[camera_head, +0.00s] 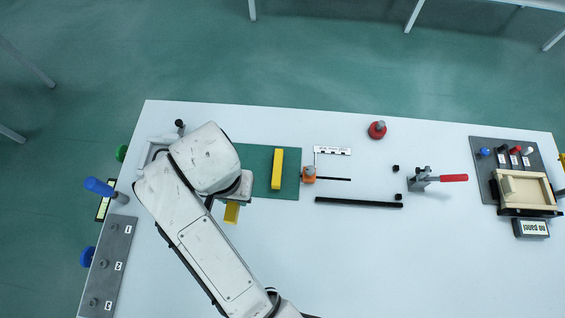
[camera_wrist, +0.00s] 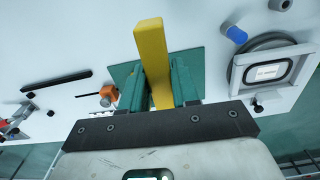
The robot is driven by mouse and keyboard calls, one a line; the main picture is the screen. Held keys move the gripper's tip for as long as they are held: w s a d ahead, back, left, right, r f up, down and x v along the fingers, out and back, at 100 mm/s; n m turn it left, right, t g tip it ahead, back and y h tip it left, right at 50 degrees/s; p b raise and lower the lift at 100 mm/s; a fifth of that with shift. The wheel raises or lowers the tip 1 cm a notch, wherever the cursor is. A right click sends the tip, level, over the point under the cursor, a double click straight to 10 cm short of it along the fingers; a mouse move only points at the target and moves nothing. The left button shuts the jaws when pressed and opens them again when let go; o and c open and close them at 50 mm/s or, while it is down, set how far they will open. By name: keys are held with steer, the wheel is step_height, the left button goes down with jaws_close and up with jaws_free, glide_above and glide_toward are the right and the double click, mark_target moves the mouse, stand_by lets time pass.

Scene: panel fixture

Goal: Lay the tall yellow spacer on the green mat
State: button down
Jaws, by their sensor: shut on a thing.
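My gripper (camera_wrist: 158,70) is shut on a long yellow spacer (camera_wrist: 150,42), which sticks out beyond the fingers in the wrist view. In the head view, part of this held spacer (camera_head: 231,213) shows past the near edge of the green mat (camera_head: 291,165), below my gripper (camera_head: 236,190). I cannot tell its height above the table. A second yellow bar (camera_head: 277,168) is on the mat, to the right of my gripper. My arm hides the mat's left part. The mat also shows behind the fingers in the wrist view (camera_wrist: 195,58).
An orange block (camera_head: 309,173) with a thin rod stands just right of the mat. A black bar (camera_head: 358,202), a red knob (camera_head: 377,130) and a red-handled clamp (camera_head: 422,180) are farther right. A blue handle (camera_head: 100,187) stands left. The near middle table is clear.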

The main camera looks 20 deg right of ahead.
mark_target(260, 170)
steer(key=shift+s+a, duration=0.1)
steer(key=shift+s, duration=0.3)
steer(key=shift+f, duration=0.15)
steer(key=w+f+b, duration=0.2)
steer(key=w+b, duration=0.1)
steer(key=w, duration=0.1)
steer(key=w+d+f+b, duration=0.1)
steer(key=w+f+b, duration=0.2)
steer(key=w+b, duration=0.1)
steer(key=w+d+f+b, duration=0.1)
steer(key=w+f+b, duration=0.2)
steer(key=w+b, duration=0.1)
steer(key=shift+d+f, duration=0.15)
steer(key=shift+f, duration=0.1)
steer(key=shift+w+f+p, duration=0.1)
steer(key=shift+w+p, duration=0.2)
steer(key=shift+p, duration=0.05)
steer(key=shift+w+d+f, duration=0.1)
steer(key=shift+w+f, duration=0.25)
steer(key=shift+f, duration=1.7)
steer(key=shift+f, duration=0.15)
